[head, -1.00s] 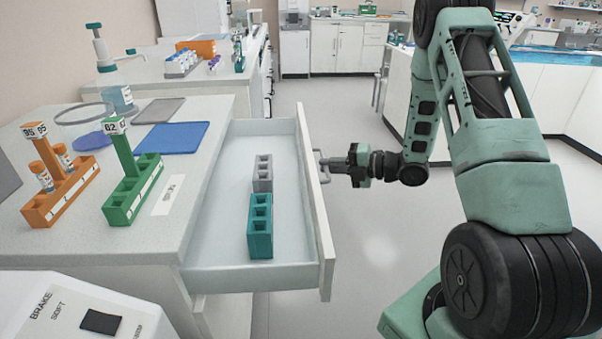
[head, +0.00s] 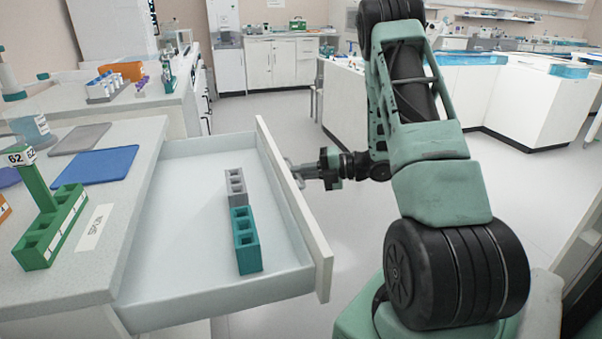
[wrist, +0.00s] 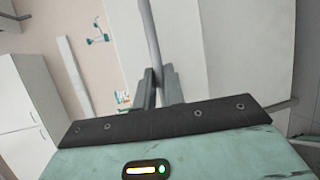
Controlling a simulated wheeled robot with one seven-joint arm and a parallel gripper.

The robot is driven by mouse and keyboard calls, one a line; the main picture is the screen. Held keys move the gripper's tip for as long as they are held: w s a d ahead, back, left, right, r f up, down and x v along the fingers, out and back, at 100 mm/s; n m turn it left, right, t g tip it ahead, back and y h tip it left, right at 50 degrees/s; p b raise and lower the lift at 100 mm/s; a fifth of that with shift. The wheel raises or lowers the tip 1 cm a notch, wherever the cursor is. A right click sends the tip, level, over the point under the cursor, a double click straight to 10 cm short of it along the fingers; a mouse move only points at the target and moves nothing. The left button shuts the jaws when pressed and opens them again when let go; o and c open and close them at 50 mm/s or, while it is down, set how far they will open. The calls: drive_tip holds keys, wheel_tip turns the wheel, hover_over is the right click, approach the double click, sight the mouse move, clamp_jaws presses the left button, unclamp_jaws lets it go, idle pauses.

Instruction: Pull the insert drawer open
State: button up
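The insert drawer (head: 190,240) is a pale grey box pulled well out from under the counter. Its white front panel (head: 293,205) faces right. My gripper (head: 300,172) is at the drawer's handle (head: 291,165), on the outer side of the panel. In the wrist view, the grey handle bar (wrist: 150,40) runs down between the two dark fingers (wrist: 159,88), which look closed around it. A grey insert (head: 235,186) and a teal insert (head: 246,245), both with square holes, sit inside the drawer near the front panel.
The counter (head: 110,225) on the left holds a green tube rack (head: 50,235), a blue mat (head: 95,166), a grey mat (head: 80,139) and a label (head: 94,228). Open floor (head: 350,235) lies right of the drawer. White benches (head: 490,95) stand farther back.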

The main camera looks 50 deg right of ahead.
drive_tip(key=o, duration=0.4)
drive_tip(key=shift+s+d, duration=0.1)
drive_tip(key=v, duration=1.7)
drive_tip(key=shift+s+b, duration=0.1)
drive_tip(key=shift+b, duration=0.2)
